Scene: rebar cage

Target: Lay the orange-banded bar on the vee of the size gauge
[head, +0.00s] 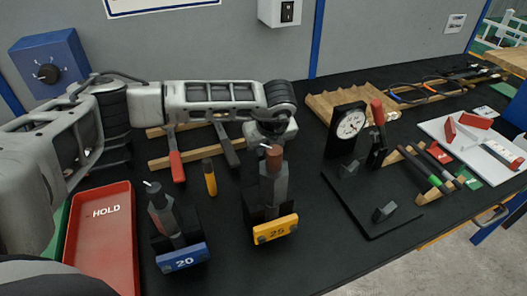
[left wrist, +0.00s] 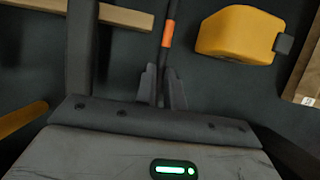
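The orange-banded bar (left wrist: 168,33) is thin and dark and shows in the left wrist view, running up from between my left fingers. My left gripper (left wrist: 162,82) has its fingers close together on either side of it and appears shut on it. In the head view my left gripper is mostly hidden below the wrist, behind the yellow "25" stand, and the bar is hidden there too. The size gauge (head: 374,222) appears to be the black plate at right with a white dial (head: 350,125) and small grey blocks (head: 385,212). My right gripper is not in view.
The yellow "25" stand (head: 275,230) and blue "20" stand (head: 182,258) hold upright tools in front. A red HOLD tray (head: 100,240) is at left. A red-handled tool (head: 377,112) stands by the dial. A yellow case (left wrist: 240,35) lies right of the bar.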

